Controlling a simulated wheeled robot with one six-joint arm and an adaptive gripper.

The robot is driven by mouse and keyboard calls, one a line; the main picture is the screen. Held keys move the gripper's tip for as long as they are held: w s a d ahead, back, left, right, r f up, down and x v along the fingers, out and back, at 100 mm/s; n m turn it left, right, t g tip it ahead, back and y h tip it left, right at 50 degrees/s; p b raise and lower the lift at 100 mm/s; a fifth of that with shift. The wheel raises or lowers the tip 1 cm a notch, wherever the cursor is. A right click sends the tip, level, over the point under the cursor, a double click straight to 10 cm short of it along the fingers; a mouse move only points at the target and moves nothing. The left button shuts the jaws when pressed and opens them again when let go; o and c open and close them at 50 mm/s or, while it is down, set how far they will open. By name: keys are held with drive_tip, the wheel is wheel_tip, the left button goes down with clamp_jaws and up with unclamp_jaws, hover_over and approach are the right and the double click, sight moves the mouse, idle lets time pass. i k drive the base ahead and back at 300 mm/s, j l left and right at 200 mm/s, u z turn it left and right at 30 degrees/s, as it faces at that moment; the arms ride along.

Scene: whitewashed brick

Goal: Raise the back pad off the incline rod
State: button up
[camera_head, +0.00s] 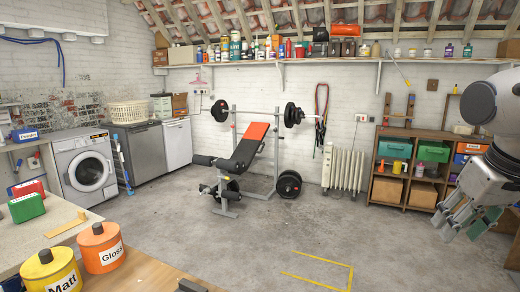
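The weight bench (232,165) stands on the concrete floor at mid-room, well away from me. Its back pad (245,150) is black with an orange top end and is tilted up towards the right. The incline rod under the pad is too small and shaded to make out, so I cannot tell how the pad meets it. My gripper (459,228) hangs at the right edge, far from the bench and much nearer the camera. Its fingers look spread, with nothing between them.
A barbell (256,112) rests on the rack behind the bench; weight plates (288,184) stand beside it. Paint tins (101,248) sit on a worktop at lower left. A radiator (343,170) and shelving (408,170) line the back right. Open floor with yellow markings (320,283) lies in front.

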sight(248, 147)
drive_tip(key=i+l, duration=0.5)
drive_tip(key=i, duration=0.15)
drive_tip(key=i+l, duration=0.25)
drive_tip(key=i, duration=0.15)
drive_tip(key=i+l, duration=0.3)
drive_tip(key=i, duration=0.15)
drive_tip(key=i+l, duration=0.25)
drive_tip(key=i, duration=0.2)
drive_tip(key=i+u, duration=0.1)
drive_tip(key=i, duration=0.7)
drive_tip(key=i+l, duration=0.15)
drive_tip(key=i, duration=0.65)
drive_tip(key=i+l+u, duration=0.15)
drive_tip(key=i, duration=0.65)
drive_tip(key=i+u, duration=0.4)
drive_tip(key=i, duration=1.05)
drive_tip(key=i+j+z, duration=0.15)
drive_tip(key=i, duration=0.35)
drive_tip(key=i+j+z, duration=0.15)
drive_tip(key=i+j, duration=0.2)
drive_tip(key=i, duration=0.1)
